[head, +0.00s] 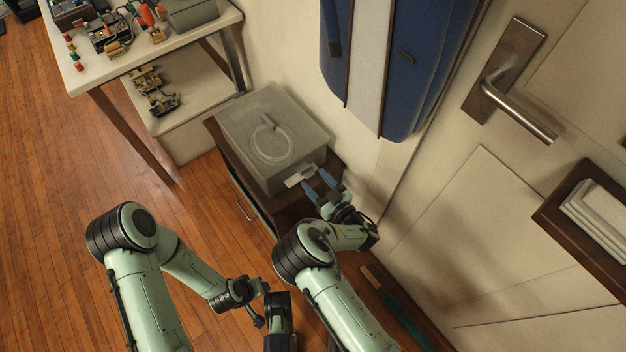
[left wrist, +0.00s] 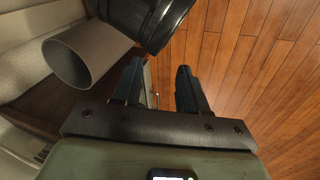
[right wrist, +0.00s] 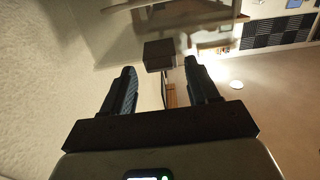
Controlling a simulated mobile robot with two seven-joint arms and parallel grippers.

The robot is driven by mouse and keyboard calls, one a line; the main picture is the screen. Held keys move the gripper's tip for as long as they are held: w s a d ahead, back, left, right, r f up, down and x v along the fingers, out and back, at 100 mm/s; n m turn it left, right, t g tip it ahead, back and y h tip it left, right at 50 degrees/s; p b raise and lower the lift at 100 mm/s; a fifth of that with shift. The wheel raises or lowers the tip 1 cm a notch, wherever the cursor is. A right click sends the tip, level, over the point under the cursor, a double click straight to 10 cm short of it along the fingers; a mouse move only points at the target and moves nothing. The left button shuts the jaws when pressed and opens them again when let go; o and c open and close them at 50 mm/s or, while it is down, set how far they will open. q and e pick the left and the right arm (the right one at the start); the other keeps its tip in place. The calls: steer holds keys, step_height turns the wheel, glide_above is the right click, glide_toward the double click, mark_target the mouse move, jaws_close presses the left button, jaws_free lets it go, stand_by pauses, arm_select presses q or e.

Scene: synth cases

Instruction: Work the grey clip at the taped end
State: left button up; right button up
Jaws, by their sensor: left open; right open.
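A grey case (head: 251,151) lies on a dark wood cabinet, its lid marked by a pale ring and a small raised tab. A pale grey piece (head: 298,178) sits at the case's near right edge; I cannot tell whether it is the clip, tape or both. My right gripper (head: 318,181) is open beside that piece; contact cannot be told. In the right wrist view its fingers (right wrist: 160,82) have nothing between them, and a dark block (right wrist: 159,55) shows beyond. My left gripper (left wrist: 158,72) is open and empty, low over the floor side.
The dark cabinet (head: 228,150) has a drawer handle (head: 246,210). A blue bag (head: 400,75) hangs just behind the case. A door with a lever handle (head: 520,115) and a dark wall shelf (head: 590,225) stand right. A cluttered white table (head: 150,60) stands upper left. Wood floor is free at left.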

arm_select(q)
steer(key=shift+w+a+f+t+b, duration=0.15)
steer(key=shift+w+a+f, duration=0.15)
steer(key=shift+w, duration=0.15)
steer(key=shift+w+a+f+t+b, duration=0.15)
steer(key=shift+w+f, duration=0.1)
steer(key=shift+w, duration=0.15)
arm_select(e)
steer(key=shift+x, duration=0.95)
